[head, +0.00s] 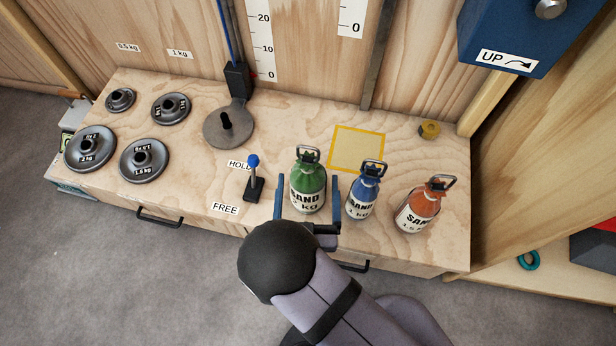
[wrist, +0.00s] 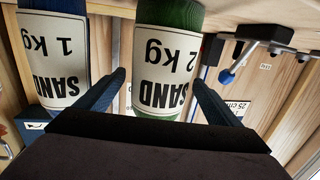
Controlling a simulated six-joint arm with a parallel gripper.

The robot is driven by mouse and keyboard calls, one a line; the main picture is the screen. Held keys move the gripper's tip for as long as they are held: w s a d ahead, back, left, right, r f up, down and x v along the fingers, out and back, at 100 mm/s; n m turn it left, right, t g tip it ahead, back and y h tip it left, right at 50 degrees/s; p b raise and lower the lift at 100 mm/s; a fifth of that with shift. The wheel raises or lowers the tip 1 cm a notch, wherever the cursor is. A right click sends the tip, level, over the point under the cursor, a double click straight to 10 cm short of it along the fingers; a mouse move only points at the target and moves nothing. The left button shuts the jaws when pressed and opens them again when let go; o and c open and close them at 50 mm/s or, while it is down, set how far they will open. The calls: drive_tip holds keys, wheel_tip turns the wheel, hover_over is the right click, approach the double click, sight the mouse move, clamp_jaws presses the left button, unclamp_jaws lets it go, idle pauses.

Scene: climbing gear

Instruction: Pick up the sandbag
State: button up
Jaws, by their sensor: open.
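Three sandbags with metal handles stand on the wooden bench top: a green one (head: 309,183) labelled SAND 2 kg, a blue one (head: 363,190) labelled 1 kg, and an orange one (head: 420,207) at the right. My gripper (head: 308,190) is open, with one blue finger on each side of the green sandbag. In the wrist view the green sandbag (wrist: 168,60) appears between the fingertips, and my gripper (wrist: 158,82) is not closed on it. The blue sandbag (wrist: 50,60) is close beside one finger there. I cannot tell whether any finger touches a bag.
A yellow-outlined square (head: 357,148) lies bare behind the bags. A blue-knobbed lever (head: 254,178) stands left of my gripper, with HOLD and FREE labels. Several grey weight discs (head: 145,160) sit at the left. A brass nut (head: 429,129) lies at the back right.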

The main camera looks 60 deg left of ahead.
drive_tip(key=shift+w+a, duration=0.35)
drive_tip(key=shift+a, duration=0.25)
drive_tip(key=c, duration=1.8)
drive_tip(key=shift+a+r, duration=0.1)
drive_tip(key=shift+r, duration=0.15)
drive_tip(key=c, duration=0.3)
drive_tip(key=shift+r, duration=0.1)
drive_tip(key=shift+c, duration=0.2)
wheel_tip(320, 180, up, 18)
drive_tip(key=p, duration=0.7)
